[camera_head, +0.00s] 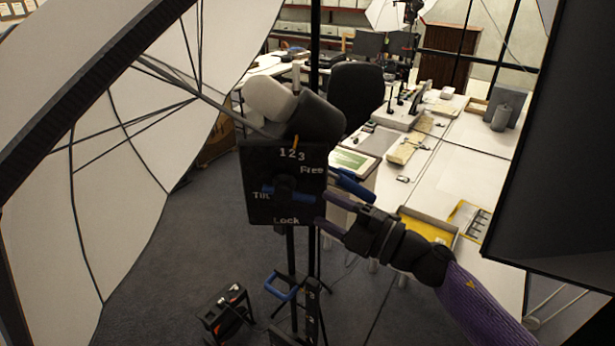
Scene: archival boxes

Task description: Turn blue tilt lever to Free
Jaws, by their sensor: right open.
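A black panel (258,165) on a stand carries the labels "1 2 3", "Free", "Tilt" and "Lock". The blue tilt lever (275,190) lies roughly level across it, between "Free" above right and "Lock" below. Its hub is dark. My right gripper (323,208) reaches in from the lower right, its jaws open and pointing left. Its fingertips are close to the lever's right end; I cannot tell whether they touch it. A blue bar (350,183) shows just above the gripper; its attachment is unclear. My left gripper is out of view.
A big white umbrella (110,170) fills the left side. A large dark panel (550,150) blocks the right. A white table (455,185) with trays and papers stands behind my right arm. A black device (227,312) sits on the carpet near the stand's foot.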

